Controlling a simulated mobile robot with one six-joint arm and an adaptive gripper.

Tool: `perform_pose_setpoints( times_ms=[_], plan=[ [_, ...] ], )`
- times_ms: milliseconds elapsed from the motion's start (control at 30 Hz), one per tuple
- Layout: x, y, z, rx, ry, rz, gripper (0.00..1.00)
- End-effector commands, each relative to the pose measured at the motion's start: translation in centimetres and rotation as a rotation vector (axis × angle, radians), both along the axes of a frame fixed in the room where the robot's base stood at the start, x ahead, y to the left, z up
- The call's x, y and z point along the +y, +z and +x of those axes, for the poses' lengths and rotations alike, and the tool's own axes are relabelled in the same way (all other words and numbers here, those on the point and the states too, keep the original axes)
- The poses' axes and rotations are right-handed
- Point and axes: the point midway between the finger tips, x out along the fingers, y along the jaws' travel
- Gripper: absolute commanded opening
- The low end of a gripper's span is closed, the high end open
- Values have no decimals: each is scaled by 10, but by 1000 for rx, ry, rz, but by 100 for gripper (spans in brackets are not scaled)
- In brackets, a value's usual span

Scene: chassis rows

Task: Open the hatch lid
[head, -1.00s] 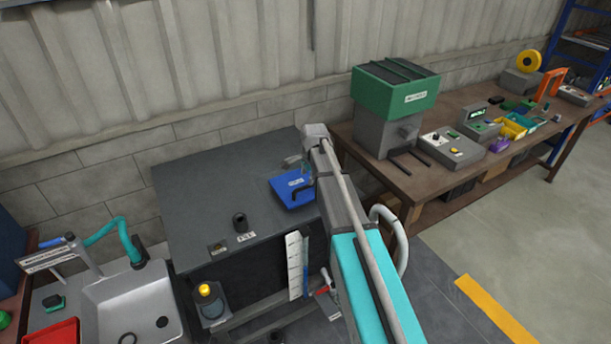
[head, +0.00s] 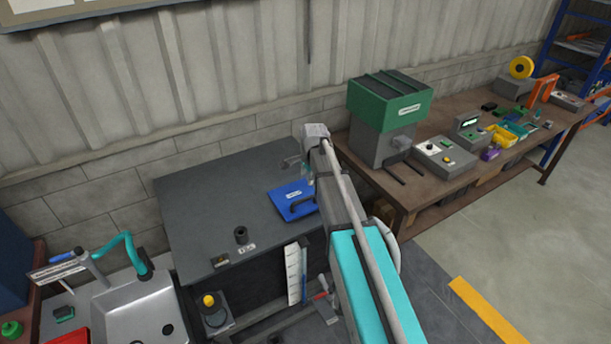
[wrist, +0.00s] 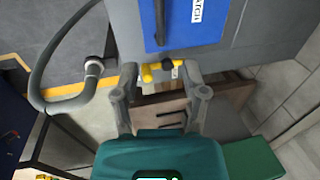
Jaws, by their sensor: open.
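The hatch lid is a blue square panel (head: 284,196) with a dark bar handle (head: 302,203), lying flat on the dark grey cabinet top (head: 205,200). In the wrist view the lid (wrist: 186,28) fills the top, cut off by the frame, with its handle (wrist: 160,22) and a label partly reading "ATCH". My gripper (wrist: 161,76) is open, its two fingers spread below the lid's near edge in that picture, apart from the handle. In the head view my arm hides part of the lid's right side, and the fingers are hard to make out.
A short black cylinder (head: 241,235) stands on the cabinet top. A grey sink (head: 120,308) is at left. A brown bench (head: 455,180) at right holds a green-topped machine (head: 390,100) and small devices. Small yellow and black parts (wrist: 150,72) show between the fingers; I cannot tell what they are.

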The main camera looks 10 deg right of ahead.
Motion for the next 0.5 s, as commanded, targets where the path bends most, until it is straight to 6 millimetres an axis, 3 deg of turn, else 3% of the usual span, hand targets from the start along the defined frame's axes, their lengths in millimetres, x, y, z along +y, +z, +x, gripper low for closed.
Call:
perform_pose_setpoints(
  times_ms=[133, 200, 500],
  plan=[
    [0, 11, -2, 0, 0, 0, 57],
    [0, 1, -10, 3, 26, -7, 57],
    [2, -6, -23, 9, 98, -22, 57]
  ],
)
